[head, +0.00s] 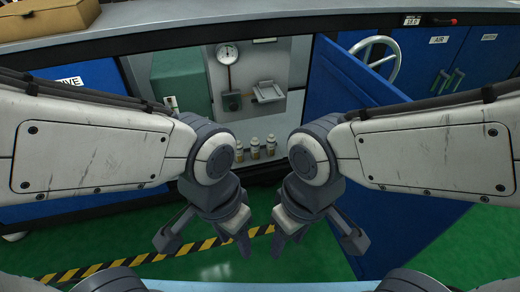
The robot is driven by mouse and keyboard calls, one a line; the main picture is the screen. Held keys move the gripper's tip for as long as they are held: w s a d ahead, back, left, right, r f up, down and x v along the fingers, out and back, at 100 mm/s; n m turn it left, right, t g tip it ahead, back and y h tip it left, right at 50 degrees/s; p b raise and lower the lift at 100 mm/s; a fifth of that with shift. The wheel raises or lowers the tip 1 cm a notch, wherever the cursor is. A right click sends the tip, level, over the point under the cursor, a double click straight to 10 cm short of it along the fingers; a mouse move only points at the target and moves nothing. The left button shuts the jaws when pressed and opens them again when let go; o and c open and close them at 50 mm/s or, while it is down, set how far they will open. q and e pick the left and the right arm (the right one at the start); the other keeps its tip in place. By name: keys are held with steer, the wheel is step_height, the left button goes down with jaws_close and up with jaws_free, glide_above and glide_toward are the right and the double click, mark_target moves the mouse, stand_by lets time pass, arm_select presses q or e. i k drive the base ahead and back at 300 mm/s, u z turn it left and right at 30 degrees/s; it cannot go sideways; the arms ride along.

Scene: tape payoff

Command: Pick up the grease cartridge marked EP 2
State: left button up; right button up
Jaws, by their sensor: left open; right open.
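Three small pale containers with light caps stand upright in a row inside an open cabinet bay, between my two wrists in the head view: a left one (239,152), a middle one (255,149) and a right one (271,146). Their labels are too small to read, so I cannot tell which, if any, is the grease cartridge marked EP 2. My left gripper (206,238) is open and empty, in front of the cabinet and lower in the picture than the containers. My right gripper (317,240) is also open and empty, at a similar height, apart from the containers.
The bay holds a gauge (227,57) and a grey bracket (264,90). A blue door (372,190) stands open on the right, partly behind my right arm. A grey counter (200,22) runs above. Yellow-black tape (205,246) crosses the green floor.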

mark_target(255, 143)
steer(key=z, duration=0.1)
steer(key=k, duration=0.35)
steer(key=u, duration=1.35)
steer(key=i, duration=1.3)
steer(key=z, duration=0.75)
steer(key=i, duration=0.55)
steer(key=z, duration=0.6)
